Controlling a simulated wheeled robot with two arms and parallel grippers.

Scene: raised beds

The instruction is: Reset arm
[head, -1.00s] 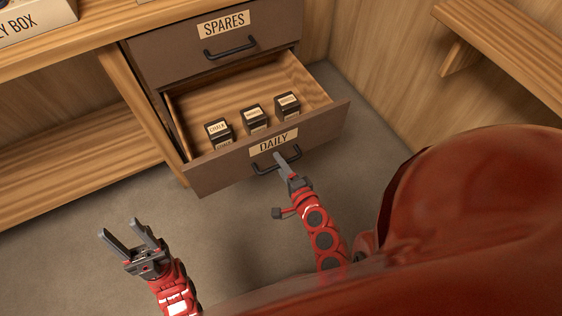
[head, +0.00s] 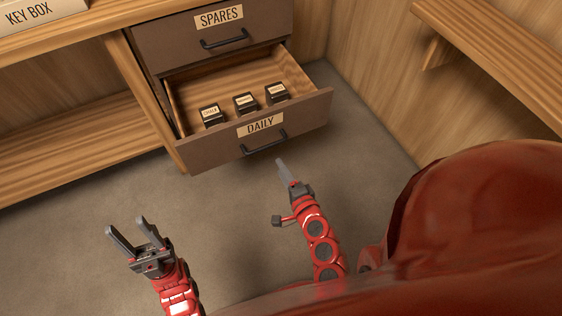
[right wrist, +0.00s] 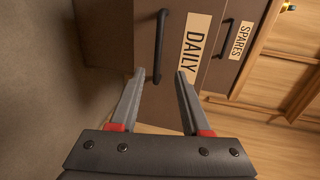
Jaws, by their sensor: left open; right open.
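My left gripper (head: 139,236) is open and empty over the floor at the lower left of the head view. My right gripper (head: 281,164) is in front of the DAILY drawer, apart from its handle (head: 264,143). In the right wrist view, the fingers of the right gripper (right wrist: 157,90) are spread with nothing between them, and the dark handle (right wrist: 159,48) lies beyond the tips. The DAILY drawer (head: 215,150) is pulled open and holds three small dark labelled boxes in a row: left (head: 211,116), middle (head: 245,103) and right (head: 277,94).
The SPARES drawer (head: 180,45) above is shut. A KEY BOX (head: 30,14) stands on the top at the upper left. A wooden shelf (head: 70,150) is at left and a wooden ledge (head: 490,60) at upper right. Bare floor (head: 215,220) lies between my grippers.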

